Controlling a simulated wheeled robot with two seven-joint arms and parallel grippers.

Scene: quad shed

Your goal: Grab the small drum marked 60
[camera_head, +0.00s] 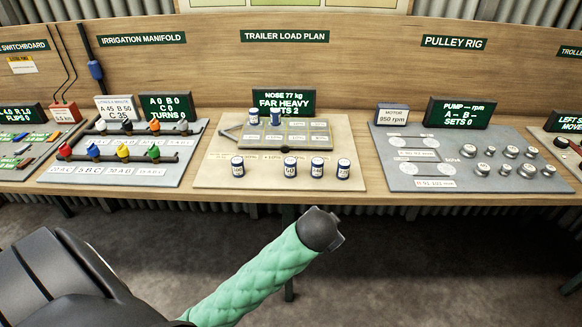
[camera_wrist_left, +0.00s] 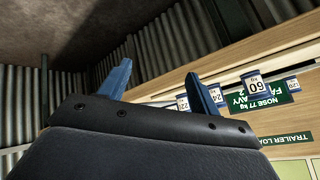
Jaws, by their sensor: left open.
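The small drum marked 60 (camera_head: 290,170) is white with a dark blue lid and base. It seems to stand in the front row of drums on the trailer load board (camera_head: 215,175). In the left wrist view, where the scene is upside down, the 60 drum (camera_wrist_left: 255,86) shows to the right of my fingers, apart from them. My left gripper (camera_wrist_left: 160,88) is open, its blue fingers wide apart with nothing between them. In the head view my green-sleeved arm ends in a dark wrist in front of the bench edge; its fingers cannot be made out. My right gripper is not in view.
Similar drums stand close right of it (camera_head: 317,169) (camera_head: 343,169), one to its left (camera_head: 237,167). The irrigation panel (camera_head: 50,175) and pulley panel (camera_head: 385,180) flank the board.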

